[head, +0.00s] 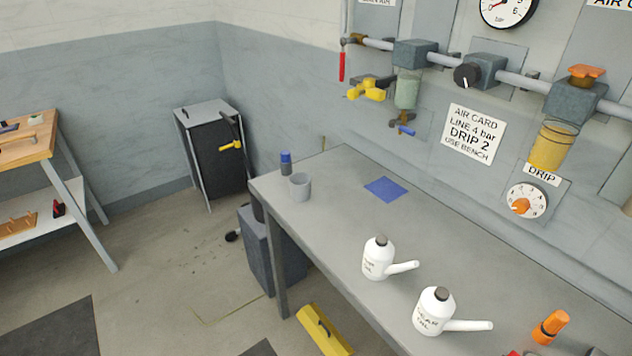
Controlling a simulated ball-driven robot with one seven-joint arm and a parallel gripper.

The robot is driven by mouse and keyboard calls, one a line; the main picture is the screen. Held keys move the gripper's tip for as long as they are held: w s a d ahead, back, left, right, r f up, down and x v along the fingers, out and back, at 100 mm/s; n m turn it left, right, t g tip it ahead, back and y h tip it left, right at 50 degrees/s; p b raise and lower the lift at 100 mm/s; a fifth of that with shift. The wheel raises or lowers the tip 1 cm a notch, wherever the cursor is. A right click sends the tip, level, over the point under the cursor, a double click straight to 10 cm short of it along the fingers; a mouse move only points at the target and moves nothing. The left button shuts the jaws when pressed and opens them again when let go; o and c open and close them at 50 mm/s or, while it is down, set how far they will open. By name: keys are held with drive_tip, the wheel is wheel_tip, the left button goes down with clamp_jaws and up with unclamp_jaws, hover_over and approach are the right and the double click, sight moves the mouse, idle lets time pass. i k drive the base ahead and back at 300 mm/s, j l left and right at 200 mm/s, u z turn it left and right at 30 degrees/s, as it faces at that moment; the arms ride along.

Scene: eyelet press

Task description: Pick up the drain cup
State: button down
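A grey open-topped cup (300,187), which looks like the drain cup, stands upright on the grey bench (335,222) near its far left corner. Its rim faces up and its inside is partly visible. A small dark bottle with a blue cap (286,161) stands just behind it, close by. A blue square cloth or mat (384,189) lies flat to the right of the cup, with bare bench between them. My gripper is not in view.
Two white spouted bottles (378,258) (435,311) stand nearer on the bench, and an orange-capped item (551,327) is at lower right. Air line units (408,88) hang on the wall above. The floor at left is mostly open.

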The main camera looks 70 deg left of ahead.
sight(300, 183)
drive_tip(key=u, duration=1.8)
